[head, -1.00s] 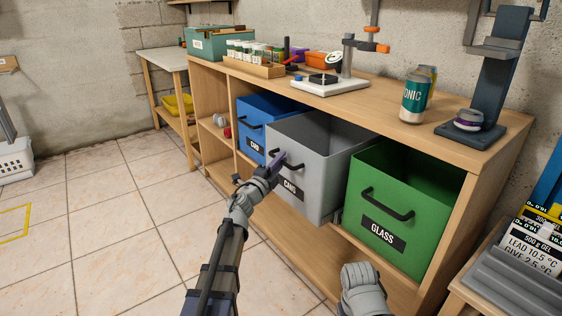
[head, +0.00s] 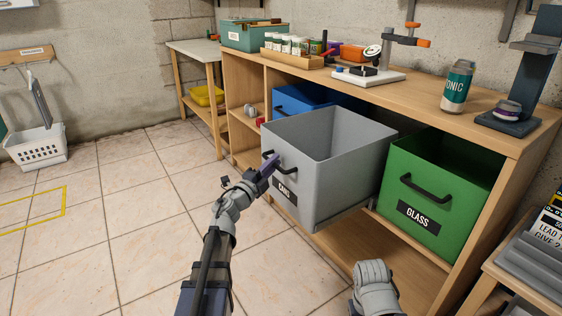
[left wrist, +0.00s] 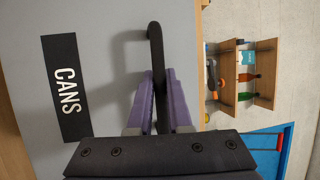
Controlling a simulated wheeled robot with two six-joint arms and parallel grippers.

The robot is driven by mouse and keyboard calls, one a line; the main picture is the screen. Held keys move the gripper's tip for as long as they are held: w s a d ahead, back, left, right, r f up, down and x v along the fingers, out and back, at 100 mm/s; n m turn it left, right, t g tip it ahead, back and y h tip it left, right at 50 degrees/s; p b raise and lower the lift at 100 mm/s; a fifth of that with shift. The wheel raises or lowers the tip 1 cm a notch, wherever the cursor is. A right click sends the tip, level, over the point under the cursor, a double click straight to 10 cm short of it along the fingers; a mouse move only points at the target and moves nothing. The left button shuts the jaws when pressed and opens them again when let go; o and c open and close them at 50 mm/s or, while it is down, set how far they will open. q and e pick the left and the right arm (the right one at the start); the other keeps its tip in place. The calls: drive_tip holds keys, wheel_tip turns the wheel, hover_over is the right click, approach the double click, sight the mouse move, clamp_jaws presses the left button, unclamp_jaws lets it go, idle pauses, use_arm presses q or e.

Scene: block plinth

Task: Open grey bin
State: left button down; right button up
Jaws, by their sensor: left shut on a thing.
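The grey bin (head: 336,170) with a CANS label is pulled well out of the wooden bench, and its open top shows an empty-looking inside. My left gripper (head: 268,166) is at the black handle on the bin's front. In the left wrist view, the purple fingers (left wrist: 154,102) close around the black handle (left wrist: 155,55), beside the CANS label (left wrist: 66,88).
The green GLASS bin (head: 435,185) sits to the right in the bench, and the blue bin (head: 300,98) sits behind the grey one. The bench top (head: 430,108) holds a can, a clamp stand and small jars.

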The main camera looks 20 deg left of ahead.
use_arm(q)
drive_tip(key=shift+s+a, duration=0.1)
drive_tip(key=shift+s, duration=0.1)
drive_tip(key=c, duration=0.8)
unclamp_jaws()
drive_tip(key=shift+c, duration=0.2)
drive_tip(key=b+v, duration=0.1)
drive_tip(key=v, duration=0.6)
drive_tip(key=shift+s, duration=0.35)
drive_tip(key=shift+a, duration=0.1)
